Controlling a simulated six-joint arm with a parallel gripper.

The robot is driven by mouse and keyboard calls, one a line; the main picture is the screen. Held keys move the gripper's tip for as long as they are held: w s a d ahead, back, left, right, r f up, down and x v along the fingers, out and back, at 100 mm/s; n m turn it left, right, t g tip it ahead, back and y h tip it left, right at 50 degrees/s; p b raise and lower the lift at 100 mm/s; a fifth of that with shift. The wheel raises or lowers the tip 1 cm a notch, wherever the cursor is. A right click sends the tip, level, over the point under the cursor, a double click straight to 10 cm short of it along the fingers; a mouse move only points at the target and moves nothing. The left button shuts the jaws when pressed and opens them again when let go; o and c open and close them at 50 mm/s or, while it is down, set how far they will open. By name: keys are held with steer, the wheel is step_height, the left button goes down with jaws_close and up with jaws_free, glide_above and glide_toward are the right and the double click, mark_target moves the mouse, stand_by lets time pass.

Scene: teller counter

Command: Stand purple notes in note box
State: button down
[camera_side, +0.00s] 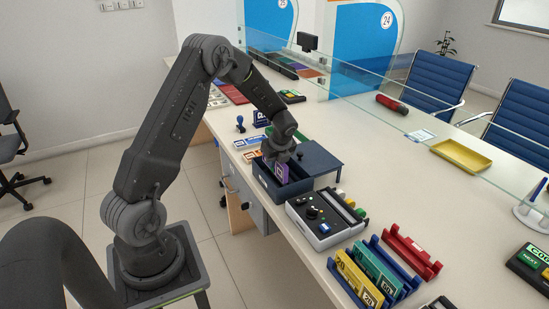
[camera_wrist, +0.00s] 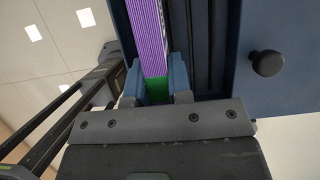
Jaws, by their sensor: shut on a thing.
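The purple notes (camera_side: 282,172) stand on edge beneath my gripper (camera_side: 281,160) in the side view, at the opening of the dark blue note box (camera_side: 288,194). Their lower edge is hidden by the box's near wall, so I cannot tell if they touch its floor. In the wrist view my gripper (camera_wrist: 154,82) is shut on the purple notes (camera_wrist: 150,35), which run up between its blue finger pads. A green patch (camera_wrist: 157,90) shows between the pads. The box's dark slotted inside (camera_wrist: 200,50) shows to their right.
The dark blue lid (camera_side: 320,158) with a black knob (camera_wrist: 267,62) lies right of the box opening. A grey counting machine (camera_side: 322,218) stands close by. A glass screen crosses the counter.

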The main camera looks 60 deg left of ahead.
mark_target(275, 173)
steer(key=shift+f, duration=2.8)
steer(key=c, duration=1)
jaws_free()
steer(key=shift+o, duration=0.2)
steer(key=shift+r, duration=0.1)
steer(key=shift+r, duration=3.45)
steer(key=shift+r, duration=0.1)
